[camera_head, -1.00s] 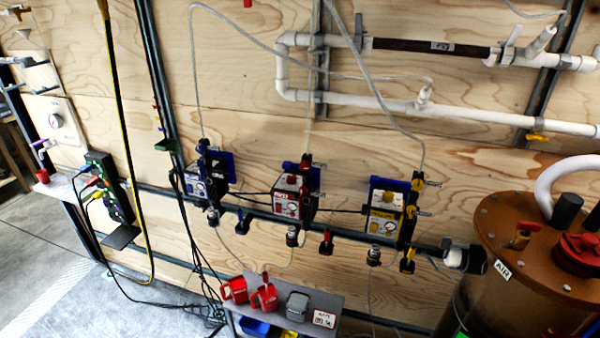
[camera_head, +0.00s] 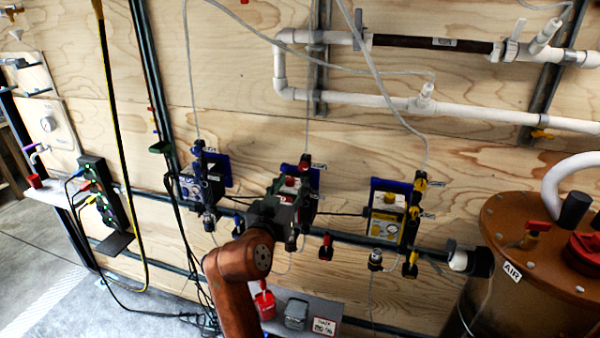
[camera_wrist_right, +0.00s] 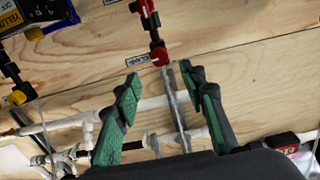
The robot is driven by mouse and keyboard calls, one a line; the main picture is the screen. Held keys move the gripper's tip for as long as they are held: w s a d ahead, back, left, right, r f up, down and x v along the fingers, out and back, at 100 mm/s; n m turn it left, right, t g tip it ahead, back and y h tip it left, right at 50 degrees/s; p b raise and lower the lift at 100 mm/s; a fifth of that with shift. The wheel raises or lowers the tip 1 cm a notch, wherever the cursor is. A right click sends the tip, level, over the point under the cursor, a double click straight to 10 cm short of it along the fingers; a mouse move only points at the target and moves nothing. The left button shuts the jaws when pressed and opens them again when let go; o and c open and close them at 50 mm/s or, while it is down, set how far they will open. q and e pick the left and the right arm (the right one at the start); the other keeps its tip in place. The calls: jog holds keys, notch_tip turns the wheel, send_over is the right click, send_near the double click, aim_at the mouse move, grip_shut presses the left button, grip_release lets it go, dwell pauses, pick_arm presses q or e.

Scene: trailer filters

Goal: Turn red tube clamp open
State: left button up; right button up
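The red tube clamp (camera_head: 304,161) sits at the top of the red pump unit (camera_head: 307,181) on the wall. In the right wrist view, the red clamp knob (camera_wrist_right: 160,57) is beside a small label. It lies just beyond my right fingertips, roughly centred between them, with no contact visible. My right gripper (camera_wrist_right: 162,76) is open and empty, with green-padded fingers apart. In the head view, my right gripper (camera_head: 288,200) is in front of the red pump unit and hides part of it. My left gripper is not in view.
A blue unit (camera_head: 193,188) hangs left of the red one and a yellow unit (camera_head: 384,227) right. A grey shelf (camera_head: 345,310) with red and grey items is below. A brown tank (camera_head: 530,225) stands right. White pipes (camera_head: 385,100) run above.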

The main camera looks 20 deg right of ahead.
aim_at(302, 167)
jog(key=x, duration=0.7)
jog(key=shift+w+d, duration=0.15)
jog(key=shift+w, duration=0.1)
jog(key=shift+c, duration=0.2)
grip_shut()
